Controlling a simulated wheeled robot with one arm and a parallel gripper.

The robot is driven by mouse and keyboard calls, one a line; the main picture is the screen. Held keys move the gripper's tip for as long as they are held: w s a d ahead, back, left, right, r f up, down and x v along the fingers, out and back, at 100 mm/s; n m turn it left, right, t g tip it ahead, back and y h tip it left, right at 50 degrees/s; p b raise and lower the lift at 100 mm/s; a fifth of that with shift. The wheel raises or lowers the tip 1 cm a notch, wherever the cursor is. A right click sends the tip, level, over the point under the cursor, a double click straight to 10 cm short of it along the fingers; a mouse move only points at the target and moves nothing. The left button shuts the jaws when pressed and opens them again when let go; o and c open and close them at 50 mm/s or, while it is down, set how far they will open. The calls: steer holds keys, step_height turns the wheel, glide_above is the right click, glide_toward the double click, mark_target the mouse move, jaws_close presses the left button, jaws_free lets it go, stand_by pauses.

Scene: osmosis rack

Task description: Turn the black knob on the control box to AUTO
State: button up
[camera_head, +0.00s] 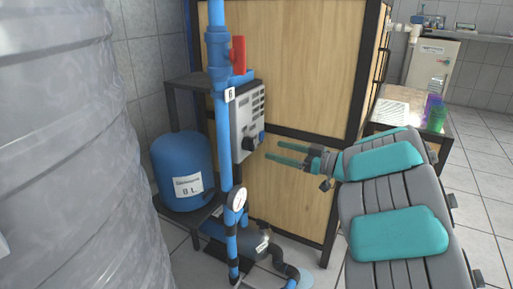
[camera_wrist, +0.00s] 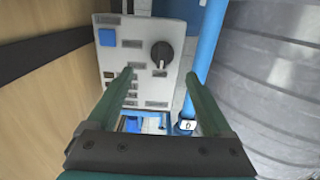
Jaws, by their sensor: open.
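The control box (camera_head: 242,103) is a grey-white panel behind the blue pipe in the head view. It faces my gripper in the wrist view (camera_wrist: 139,28). The black knob (camera_wrist: 161,52) is round with a light pointer mark and sits at the panel's right; it also shows low on the box in the head view (camera_head: 249,143). The labels around it are too small to read. My gripper (camera_head: 272,152) is open and empty, to the right of the box. In the wrist view its green fingertips (camera_wrist: 158,73) appear below the knob, one on either side, apart from it.
A large grey tank (camera_head: 70,150) fills the left; a wooden panel (camera_head: 290,70) stands behind.

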mark_target(254, 143)
steer(key=b+x, duration=0.1)
steer(key=x, duration=0.6)
steer(key=shift+w+a, duration=0.1)
steer(key=shift+a, duration=0.35)
jaws_close()
stand_by(0.4)
